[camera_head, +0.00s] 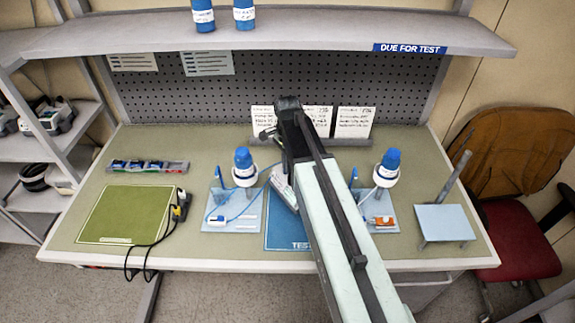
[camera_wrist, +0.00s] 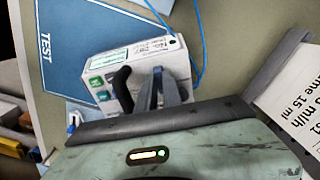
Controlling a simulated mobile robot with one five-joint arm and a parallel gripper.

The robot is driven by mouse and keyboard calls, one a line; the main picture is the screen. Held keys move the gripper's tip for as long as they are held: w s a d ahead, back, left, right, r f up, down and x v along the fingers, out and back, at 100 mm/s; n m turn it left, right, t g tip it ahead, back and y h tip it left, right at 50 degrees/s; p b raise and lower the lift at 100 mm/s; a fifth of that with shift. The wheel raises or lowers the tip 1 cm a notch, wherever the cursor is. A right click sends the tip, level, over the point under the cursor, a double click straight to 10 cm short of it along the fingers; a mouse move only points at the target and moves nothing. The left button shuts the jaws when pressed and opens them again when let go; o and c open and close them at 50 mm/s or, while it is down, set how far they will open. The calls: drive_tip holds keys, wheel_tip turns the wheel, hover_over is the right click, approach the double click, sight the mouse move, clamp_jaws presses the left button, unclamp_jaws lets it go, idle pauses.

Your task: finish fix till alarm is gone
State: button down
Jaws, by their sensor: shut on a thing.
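A white box-shaped pump (camera_wrist: 120,55) with a label, a green panel and small buttons shows in the wrist view. My gripper (camera_wrist: 152,88) is shut on it at the near side, by a black handle-like part. In the head view the pump (camera_head: 284,188) shows only in part beside my arm, over the bench just behind the blue TEST mat (camera_head: 280,236). The mat also shows in the wrist view (camera_wrist: 58,65). A thin blue line (camera_wrist: 190,22) runs behind the pump. Any alarm signal is too small to make out.
A green mat (camera_head: 125,214), cables and a small rack (camera_head: 148,167) lie left. White cards (camera_head: 354,122) stand behind. A shelf (camera_head: 300,32) overhangs the bench.

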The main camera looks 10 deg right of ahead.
drive_tip(key=c, duration=1.5)
unclamp_jaws()
drive_tip(key=shift+r, duration=0.1)
wheel_tip(320, 180, up, 8)
drive_tip(key=p, duration=0.8)
drive_tip(key=shift+f, duration=0.2)
